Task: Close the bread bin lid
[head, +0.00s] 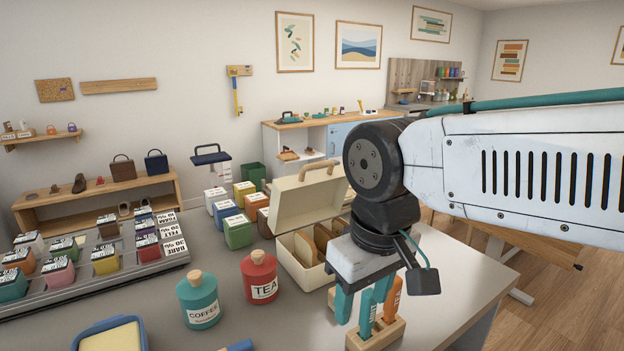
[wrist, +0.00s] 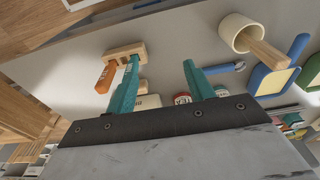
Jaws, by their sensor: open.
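The bread bin (head: 300,275) is a cream box on the counter with slices of bread inside. Its cream lid (head: 305,201) stands open, tilted up at the back, with a wooden handle (head: 319,169) on its top edge. My gripper (head: 363,300) has teal fingers that point down, apart and empty, in front and to the right of the bin, and it is not touching the lid. My arm hides the bin's right part. My gripper's fingers also show in the wrist view (wrist: 160,64), with the counter between and beyond them.
A wooden block (head: 377,335) with orange and teal handles stands right beside my fingers. Coffee (head: 198,300) and tea (head: 260,277) canisters stand left of the bin.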

